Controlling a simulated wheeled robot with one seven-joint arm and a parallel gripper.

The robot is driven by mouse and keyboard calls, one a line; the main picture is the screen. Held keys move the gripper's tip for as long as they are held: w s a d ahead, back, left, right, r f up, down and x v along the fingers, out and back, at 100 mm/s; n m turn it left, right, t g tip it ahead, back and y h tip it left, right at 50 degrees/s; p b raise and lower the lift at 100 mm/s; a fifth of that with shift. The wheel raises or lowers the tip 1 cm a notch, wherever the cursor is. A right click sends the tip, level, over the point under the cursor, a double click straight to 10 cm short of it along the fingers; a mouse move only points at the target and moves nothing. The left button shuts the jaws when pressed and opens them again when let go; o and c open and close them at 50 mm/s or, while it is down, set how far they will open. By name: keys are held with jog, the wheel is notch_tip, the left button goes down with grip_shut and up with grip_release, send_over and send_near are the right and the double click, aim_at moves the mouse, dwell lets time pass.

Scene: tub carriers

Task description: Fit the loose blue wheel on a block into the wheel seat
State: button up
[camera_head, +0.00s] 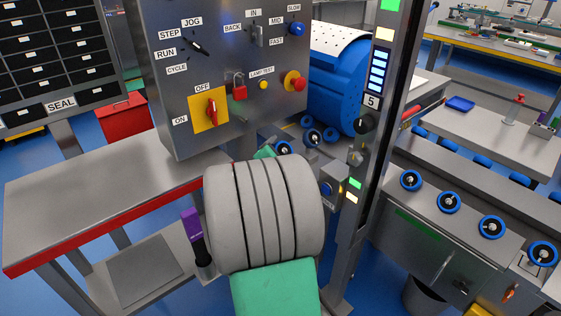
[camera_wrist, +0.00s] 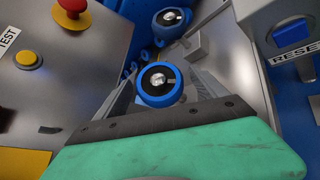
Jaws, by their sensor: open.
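A blue wheel (camera_wrist: 160,84) with a dark ring and a pale metal hub lies between the two fingers of my open gripper (camera_wrist: 162,74) in the wrist view. The fingers stand on either side of it, and I cannot tell whether they touch it. A second blue wheel (camera_wrist: 172,20) sits beyond, near a grey metal block (camera_wrist: 190,48). In the head view, a blue wheel (camera_head: 284,148) shows just past my arm, beside the green tip of my gripper; the fingers are hidden there. I cannot tell which wheel is the loose one, and no empty wheel seat is clearly visible.
A control panel (camera_head: 228,75) stands close on the left. A steel post with lights and a knob (camera_head: 363,122) stands close on the right. A large blue drum (camera_head: 338,85) is behind. Several blue wheels (camera_head: 448,201) line the conveyor at right. A grey bench (camera_head: 95,190) is at left.

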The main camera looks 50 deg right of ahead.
jog(key=shift+c, duration=0.4)
grip_shut()
dwell(0.5)
jog(key=shift+r, duration=0.1)
